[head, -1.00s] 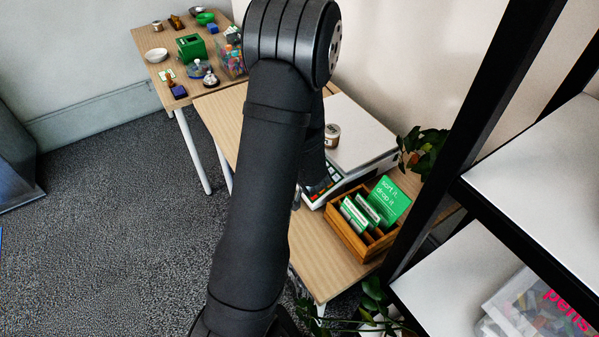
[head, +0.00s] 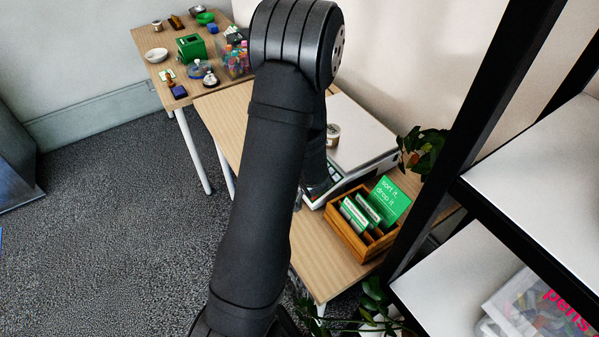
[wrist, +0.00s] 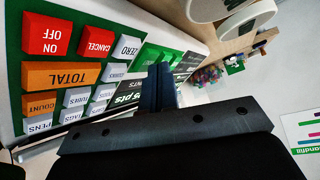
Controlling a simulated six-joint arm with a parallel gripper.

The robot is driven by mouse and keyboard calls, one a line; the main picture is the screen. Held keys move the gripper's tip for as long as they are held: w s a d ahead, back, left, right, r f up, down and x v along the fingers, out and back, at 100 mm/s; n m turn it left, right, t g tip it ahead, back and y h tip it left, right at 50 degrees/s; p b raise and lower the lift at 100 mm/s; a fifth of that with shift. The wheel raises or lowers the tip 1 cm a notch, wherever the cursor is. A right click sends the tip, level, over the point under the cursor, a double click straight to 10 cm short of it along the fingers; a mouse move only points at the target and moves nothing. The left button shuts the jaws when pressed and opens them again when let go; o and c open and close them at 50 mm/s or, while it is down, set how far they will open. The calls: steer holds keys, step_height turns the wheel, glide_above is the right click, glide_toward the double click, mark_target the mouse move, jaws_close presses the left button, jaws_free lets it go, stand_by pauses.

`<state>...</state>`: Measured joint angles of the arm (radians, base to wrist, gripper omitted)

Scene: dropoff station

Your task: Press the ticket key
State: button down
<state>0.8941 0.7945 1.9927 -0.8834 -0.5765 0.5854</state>
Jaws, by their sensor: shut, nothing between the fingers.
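I cannot make out a ticket label; part of the panel is hidden behind my gripper. My gripper (wrist: 160,85) is shut and empty, its dark fingertips over the panel's green strip, right of the white keys. I cannot tell whether they touch it.
A jar (head: 333,132) stands on the scale's platter. A wooden box with green cards (head: 345,235) is in front of the scale. A black shelf frame (head: 470,130) rises close on the right. A plant (head: 425,150) is beside the scale. A farther table holds several small items.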

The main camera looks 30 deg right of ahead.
steer(key=shift+d+f, duration=0.1)
steer(key=shift+f, duration=0.15)
steer(key=shift+r, duration=0.1)
stand_by(0.4)
steer(key=shift+a+r, duration=0.35)
steer(key=shift+r, duration=0.3)
steer(key=shift+a+r, duration=0.35)
steer(key=shift+r, duration=0.4)
steer(key=shift+a+r, duration=0.3)
steer(key=shift+r, duration=0.5)
steer(key=shift+a+r, duration=0.35)
steer(key=shift+r, duration=0.4)
steer(key=shift+f, duration=0.1)
steer(key=shift+a+r, duration=0.25)
steer(key=shift+r, duration=0.35)
steer(key=shift+a+r, duration=0.25)
steer(key=shift+r, duration=0.4)
steer(key=shift+a+r, duration=0.25)
steer(key=shift+r, duration=0.35)
steer(key=shift+f, duration=0.1)
